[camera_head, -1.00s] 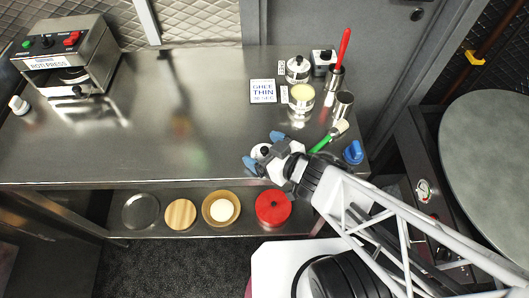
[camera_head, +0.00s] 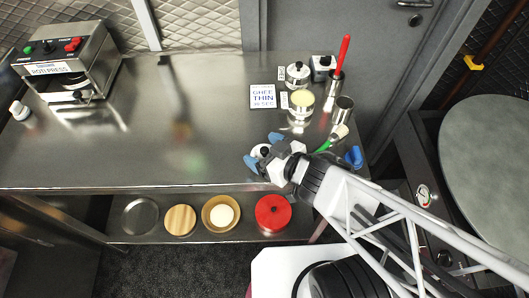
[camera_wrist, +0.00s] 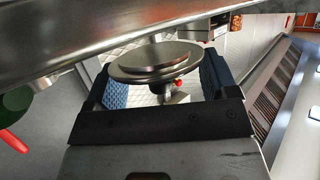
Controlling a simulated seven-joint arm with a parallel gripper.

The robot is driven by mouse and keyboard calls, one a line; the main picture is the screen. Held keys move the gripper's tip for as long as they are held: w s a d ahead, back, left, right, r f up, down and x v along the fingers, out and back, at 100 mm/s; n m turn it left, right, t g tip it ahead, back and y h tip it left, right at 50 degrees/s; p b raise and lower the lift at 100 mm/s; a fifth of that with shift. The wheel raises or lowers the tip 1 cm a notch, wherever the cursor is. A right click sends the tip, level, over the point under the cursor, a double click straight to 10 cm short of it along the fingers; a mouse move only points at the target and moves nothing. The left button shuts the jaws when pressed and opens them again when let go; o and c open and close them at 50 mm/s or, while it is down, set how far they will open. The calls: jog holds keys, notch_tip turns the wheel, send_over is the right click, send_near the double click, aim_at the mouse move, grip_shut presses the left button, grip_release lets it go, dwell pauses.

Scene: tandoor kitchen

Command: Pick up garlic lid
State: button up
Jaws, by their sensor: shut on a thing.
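My gripper (camera_head: 263,150) is above the front edge of the steel counter, with its blue fingertips shut on a small round steel lid. In the wrist view, the lid (camera_wrist: 155,62) is a shiny disc between the two blue pads of my gripper (camera_wrist: 163,86), and the counter edge runs close by. In the head view only a dark knob and a pale bit of the lid show between the fingers. An open steel jar (camera_head: 302,104) with pale yellow contents stands at the right of the counter, behind my gripper and apart from it. I cannot read the lid's label.
A lidded jar (camera_head: 298,75), a ghee sign (camera_head: 263,97), a steel cup (camera_head: 343,108), a red-handled tool (camera_head: 342,55) and a green-handled brush (camera_head: 339,132) crowd the right side. A roti press (camera_head: 75,62) stands far left. The counter's middle is clear.

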jog(key=shift+r, duration=3.85)
jog(key=shift+w+d+r, duration=0.15)
jog(key=shift+w+d, duration=0.05)
jog(key=shift+w, duration=0.3)
jog(key=w+d+r+m+t+h, duration=0.2)
jog(key=w+d+m, duration=0.15)
jog(key=w, duration=0.35)
jog(key=m+t+h, duration=0.2)
jog(key=m+h, duration=0.1)
jog(key=h, duration=0.2)
send_over(302, 99)
jog(key=shift+r, duration=0.1)
jog(key=shift+f, duration=3.2)
jog(key=shift+f, duration=0.2)
